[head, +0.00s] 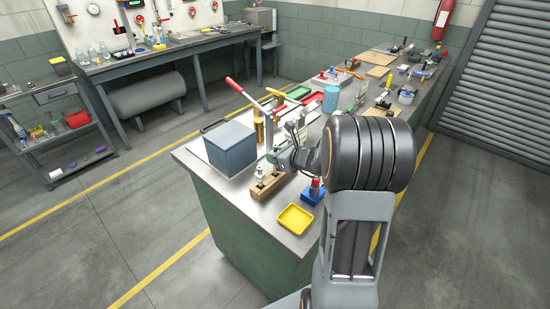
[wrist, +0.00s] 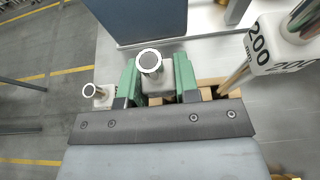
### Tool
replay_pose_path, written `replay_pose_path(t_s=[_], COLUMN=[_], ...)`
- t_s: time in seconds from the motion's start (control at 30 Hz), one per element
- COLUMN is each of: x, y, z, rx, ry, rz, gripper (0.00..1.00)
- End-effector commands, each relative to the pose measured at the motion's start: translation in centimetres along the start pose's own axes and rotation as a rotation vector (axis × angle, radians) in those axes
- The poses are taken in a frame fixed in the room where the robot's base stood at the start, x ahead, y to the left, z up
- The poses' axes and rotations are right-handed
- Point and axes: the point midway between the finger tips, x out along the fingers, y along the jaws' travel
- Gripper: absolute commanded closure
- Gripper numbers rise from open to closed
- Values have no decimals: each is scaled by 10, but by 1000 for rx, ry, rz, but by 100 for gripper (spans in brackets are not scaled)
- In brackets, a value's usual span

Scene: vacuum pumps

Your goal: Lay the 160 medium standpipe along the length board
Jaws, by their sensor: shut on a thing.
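In the wrist view my gripper (wrist: 158,82) is shut, its green fingers on both sides of a standpipe (wrist: 150,60) with a pale block and a round metal pipe end. No label shows on this standpipe, so its size cannot be read. A smaller standpipe (wrist: 100,92) is to its left. A white block marked 200 mm (wrist: 262,50), with a pipe, is to its right. A wooden rack (wrist: 212,84) shows beneath. In the head view my gripper (head: 286,160) is over the wooden rack (head: 268,187), partly hidden by my arm. I cannot make out the length board.
A blue-grey box (head: 230,147) stands left of the rack on the bench (head: 195,160). A yellow tray (head: 295,219) and a blue block (head: 312,197) with a red-topped piece are in front. Red-handled levers (head: 240,90) rise behind. The far bench is cluttered.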

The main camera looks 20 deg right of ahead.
Motion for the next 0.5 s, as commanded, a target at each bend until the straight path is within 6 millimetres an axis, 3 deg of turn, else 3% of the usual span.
replay_pose_path(t_s=[0.23, 0.5], x=[-11, -53], y=[0, -28], z=[28, 58], rx=[-6, -4], ry=[-4, -2], rz=[-3, -6], gripper=[94, 94])
